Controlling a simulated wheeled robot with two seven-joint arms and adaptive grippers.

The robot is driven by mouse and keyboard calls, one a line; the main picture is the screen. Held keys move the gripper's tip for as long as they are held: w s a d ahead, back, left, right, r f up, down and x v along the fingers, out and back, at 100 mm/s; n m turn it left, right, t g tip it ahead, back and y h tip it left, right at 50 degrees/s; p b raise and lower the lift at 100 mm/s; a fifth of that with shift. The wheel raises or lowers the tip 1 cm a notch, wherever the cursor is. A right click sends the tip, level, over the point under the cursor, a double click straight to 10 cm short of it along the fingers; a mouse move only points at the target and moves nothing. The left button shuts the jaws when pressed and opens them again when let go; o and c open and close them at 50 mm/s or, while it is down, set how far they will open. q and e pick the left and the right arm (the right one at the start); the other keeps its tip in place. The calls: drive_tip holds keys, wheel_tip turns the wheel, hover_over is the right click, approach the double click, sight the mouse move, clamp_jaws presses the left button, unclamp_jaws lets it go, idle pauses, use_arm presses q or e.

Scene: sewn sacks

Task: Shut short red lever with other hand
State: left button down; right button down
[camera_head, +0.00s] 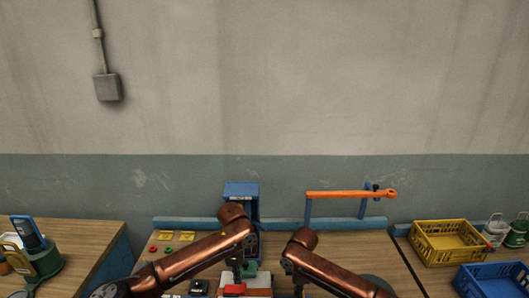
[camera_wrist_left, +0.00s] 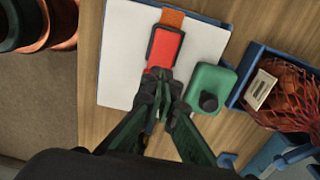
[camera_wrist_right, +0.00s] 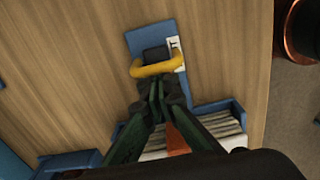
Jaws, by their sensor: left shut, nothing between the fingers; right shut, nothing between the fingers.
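The short red lever (camera_wrist_left: 164,47) lies on a white plate (camera_wrist_left: 121,50) in the left wrist view, with an orange piece at its far end. It also shows small in the head view (camera_head: 234,289). My left gripper (camera_wrist_left: 158,76) is shut and empty, its tips at the near end of the red lever; whether they touch it I cannot tell. My left gripper in the head view (camera_head: 237,272) points down over the plate. My right gripper (camera_wrist_right: 156,84) is shut and empty, pointing at a yellow loop (camera_wrist_right: 155,67) around a dark block on a blue base.
A green block with a black knob (camera_wrist_left: 209,100) stands right of the lever. A blue tray (camera_wrist_left: 243,82) holds a red net sack. An orange bar (camera_head: 345,194) spans the back. Yellow (camera_head: 447,241) and blue crates (camera_head: 492,280) stand at the right.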

use_arm(q)
wheel_tip(320, 180, up, 7)
drive_tip(key=shift+r, duration=0.15)
use_arm(e)
drive_tip(key=shift+d, duration=0.2)
drive_tip(key=c, duration=2.7)
unclamp_jaws()
drive_tip(key=shift+c, duration=0.2)
drive_tip(key=o, duration=0.8)
